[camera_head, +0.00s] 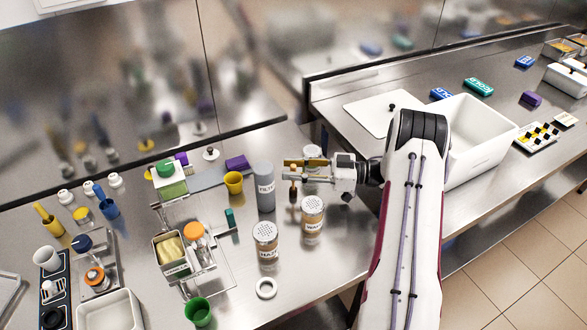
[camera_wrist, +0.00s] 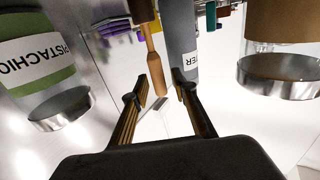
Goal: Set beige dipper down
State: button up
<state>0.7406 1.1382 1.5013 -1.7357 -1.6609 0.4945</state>
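The beige dipper (camera_wrist: 156,62) shows in the wrist view as a slim tan wooden piece with its narrow end between my fingertips. In the head view the dipper (camera_head: 293,186) is upright, its thicker part below my gripper's fingers. My gripper (camera_head: 300,170) reaches in from the right; in the wrist view my gripper (camera_wrist: 164,90) has its fingers apart. A gap shows on each side of the dipper's end. Whether its lower end rests on the counter I cannot tell.
A grey canister (camera_head: 265,190) stands just left of the dipper. Two lidded nut jars, one front left (camera_head: 265,245) and one front right (camera_head: 312,218), stand close by. A white ring (camera_head: 266,288) lies in front. A yellow cup (camera_head: 233,183) is further left.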

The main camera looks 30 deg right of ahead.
jog(key=shift+r, duration=0.1)
jog(key=shift+s+d, duration=0.1)
jog(key=shift+d, duration=0.05)
jog(key=v, duration=0.5)
notch_tip(320, 180, up, 7)
dwell(0.6)
dwell(0.5)
